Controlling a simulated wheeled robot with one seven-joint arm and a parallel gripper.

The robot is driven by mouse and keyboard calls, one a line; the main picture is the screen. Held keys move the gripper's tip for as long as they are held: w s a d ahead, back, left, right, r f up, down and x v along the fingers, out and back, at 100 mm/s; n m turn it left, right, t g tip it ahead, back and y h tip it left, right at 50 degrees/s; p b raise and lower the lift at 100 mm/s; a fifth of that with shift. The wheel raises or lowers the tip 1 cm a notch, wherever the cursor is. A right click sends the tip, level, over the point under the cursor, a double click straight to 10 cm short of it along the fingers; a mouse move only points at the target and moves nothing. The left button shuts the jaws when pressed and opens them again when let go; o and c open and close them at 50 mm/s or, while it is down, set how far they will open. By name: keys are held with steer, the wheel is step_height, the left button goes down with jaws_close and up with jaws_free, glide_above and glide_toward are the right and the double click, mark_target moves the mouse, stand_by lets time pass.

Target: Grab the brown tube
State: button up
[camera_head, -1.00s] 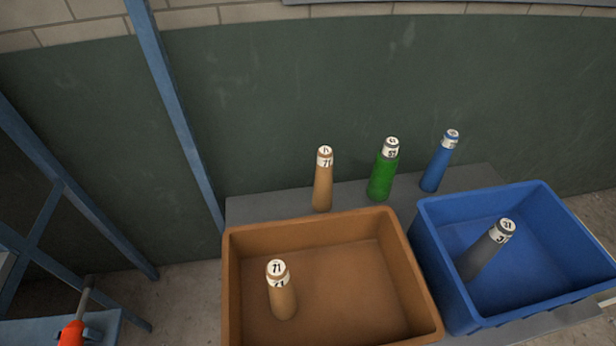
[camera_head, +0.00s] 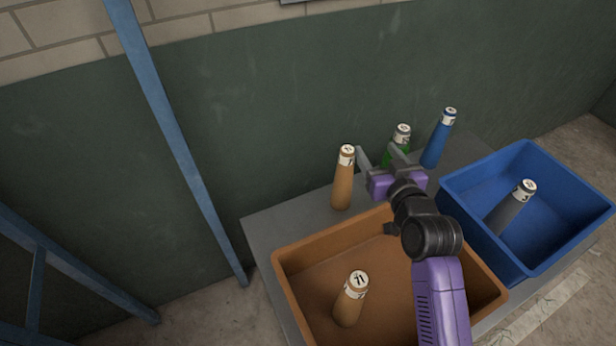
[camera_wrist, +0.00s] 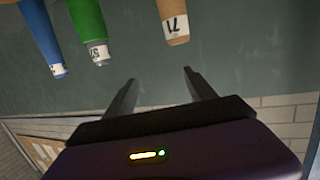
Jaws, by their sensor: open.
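A brown tube (camera_head: 342,185) with a white label band and cap stands on the grey table behind the brown bin. In the wrist view this brown tube (camera_wrist: 171,15) shows at the top, its label reading 71. A second brown tube (camera_head: 349,305) leans inside the brown bin (camera_head: 300,262). My gripper (camera_head: 379,156) is open and empty, just right of the standing brown tube and in front of the green tube (camera_head: 402,135), which it partly hides. In the wrist view my open fingers (camera_wrist: 160,77) have nothing between them; the brown tube's end is beyond the right finger.
A blue tube (camera_head: 438,140) stands right of the green one. A blue bin (camera_head: 470,222) at right holds a grey tube (camera_head: 511,210). The grey table (camera_head: 265,236) has bare room left of the brown tube. A blue post (camera_head: 165,125) rises at left; a green wall stands behind.

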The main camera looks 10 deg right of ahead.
mark_target(350, 161)
steer(key=a+f+g, duration=0.1)
steer(key=a+f, duration=0.1)
steer(key=a+f+g+y, duration=0.1)
steer(key=f, duration=0.1)
steer(key=shift+w+a+f+n, duration=0.15)
steer(key=shift+a+f+n, duration=0.2)
steer(key=shift+a+n, duration=0.05)
steer(key=shift+f, duration=0.2)
steer(key=shift+w+a+f, duration=0.2)
steer(key=shift+w, duration=0.25)
steer(key=shift+w+a+f, duration=0.15)
steer(key=shift+w, duration=0.25)
steer(key=shift+p+x, duration=0.65)
steer(key=shift+x, duration=2.2)
steer(key=shift+d, duration=0.2)
jaws_close()
